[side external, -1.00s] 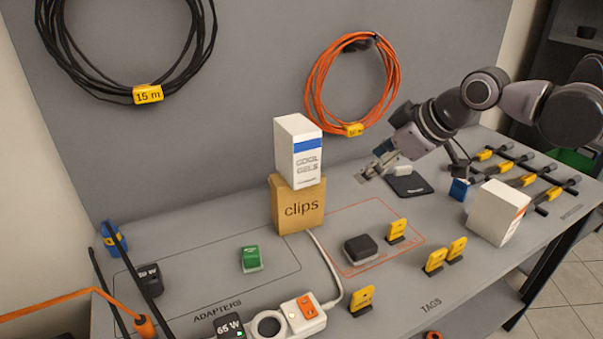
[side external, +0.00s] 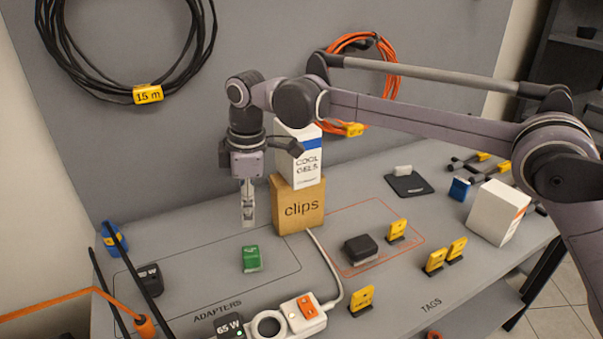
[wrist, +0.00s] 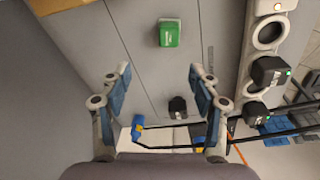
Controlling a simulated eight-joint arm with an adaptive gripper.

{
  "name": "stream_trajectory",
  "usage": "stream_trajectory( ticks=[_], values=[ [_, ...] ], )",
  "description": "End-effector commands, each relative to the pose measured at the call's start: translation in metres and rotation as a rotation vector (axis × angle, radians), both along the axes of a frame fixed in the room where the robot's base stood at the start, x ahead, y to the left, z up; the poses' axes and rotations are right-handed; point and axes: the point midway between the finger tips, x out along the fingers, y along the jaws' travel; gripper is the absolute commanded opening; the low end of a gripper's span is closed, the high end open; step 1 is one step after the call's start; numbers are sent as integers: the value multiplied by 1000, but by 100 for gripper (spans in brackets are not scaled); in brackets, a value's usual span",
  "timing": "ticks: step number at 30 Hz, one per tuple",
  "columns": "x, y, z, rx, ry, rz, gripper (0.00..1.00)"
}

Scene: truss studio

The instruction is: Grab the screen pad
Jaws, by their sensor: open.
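A flat dark pad (side external: 410,186) lies at the back right of the bench in the side external view, with a small white block (side external: 403,170) at its back edge. It looks most like the screen pad, but I cannot read any label to confirm it. My gripper (side external: 247,222) points down, open and empty, above the bench left of the clips box, well to the left of the pad. In the wrist view my gripper (wrist: 159,76) has its two fingers spread wide with nothing between them. The pad is not visible in the wrist view.
A green adapter (side external: 251,258) lies just below my gripper. The clips box (side external: 298,209) with a white carton (side external: 306,180) on top stands close to its right. A power strip (side external: 290,320), a black block (side external: 360,249), yellow tags (side external: 435,261) and a white box (side external: 497,213) also stand here.

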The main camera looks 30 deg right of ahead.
Motion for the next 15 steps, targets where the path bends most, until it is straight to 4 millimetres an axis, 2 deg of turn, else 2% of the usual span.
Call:
stream_trajectory(
  ticks=[3, 6, 10, 15],
  values=[
    [-5, 5, -16, -40, 63, 27, 62],
    [-7, 6, -22, -58, 92, 37, 62],
    [-8, 6, -33, -64, 102, 40, 62],
    [-8, 6, -58, -63, 100, 39, 62]
  ],
)
